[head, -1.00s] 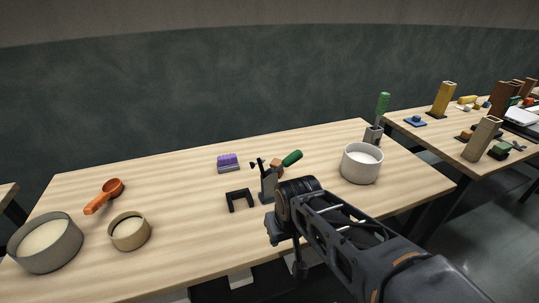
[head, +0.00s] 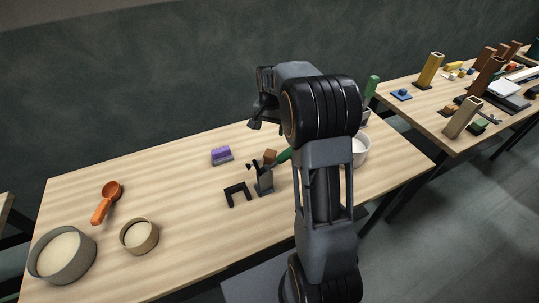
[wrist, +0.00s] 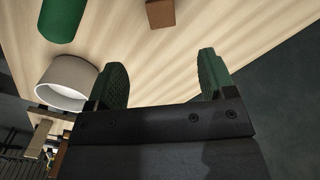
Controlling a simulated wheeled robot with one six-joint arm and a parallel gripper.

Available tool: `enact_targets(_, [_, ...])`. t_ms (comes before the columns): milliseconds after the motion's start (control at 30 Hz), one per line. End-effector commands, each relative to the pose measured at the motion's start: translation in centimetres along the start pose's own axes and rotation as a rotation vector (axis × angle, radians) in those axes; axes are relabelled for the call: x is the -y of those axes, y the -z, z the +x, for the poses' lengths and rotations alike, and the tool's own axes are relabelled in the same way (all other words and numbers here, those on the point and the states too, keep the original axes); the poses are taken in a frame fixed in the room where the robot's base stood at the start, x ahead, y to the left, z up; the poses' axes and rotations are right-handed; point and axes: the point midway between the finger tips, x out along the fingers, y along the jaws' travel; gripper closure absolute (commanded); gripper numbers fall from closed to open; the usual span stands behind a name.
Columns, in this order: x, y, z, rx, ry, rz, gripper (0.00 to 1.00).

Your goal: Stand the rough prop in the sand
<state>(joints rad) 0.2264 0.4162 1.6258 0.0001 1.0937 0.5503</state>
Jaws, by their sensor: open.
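My gripper (wrist: 164,68) is open and empty, its two green-padded fingers apart in the wrist view. In the head view it is raised above the back of the table (head: 180,265). A brown block (head: 270,156) sits by a dark stand (head: 264,180); a brown block also shows beyond the fingers in the wrist view (wrist: 160,12). I cannot tell whether it is the rough prop. A grey bowl (head: 38,270) and a small tan bowl (head: 129,246) at the left hold pale, sand-like fill. A white bowl (head: 361,154) is partly hidden behind my arm.
An orange scoop (head: 106,203), a purple brush-like block (head: 222,155) and a black U-shaped bracket (head: 237,194) lie on the table. A green handle (head: 371,87) stands at the back right. A second table (head: 425,120) carries several upright posts. The table's middle left is clear.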

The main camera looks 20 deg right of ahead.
Motion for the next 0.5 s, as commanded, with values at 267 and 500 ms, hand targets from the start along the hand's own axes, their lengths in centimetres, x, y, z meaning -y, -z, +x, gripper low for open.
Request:
enact_targets(267, [0.1, 0.3, 4.8, 0.01, -0.006, 0.014, 0.23])
enact_targets(500, [0.1, 0.3, 7.8, 0.006, -0.004, 0.012, 0.23])
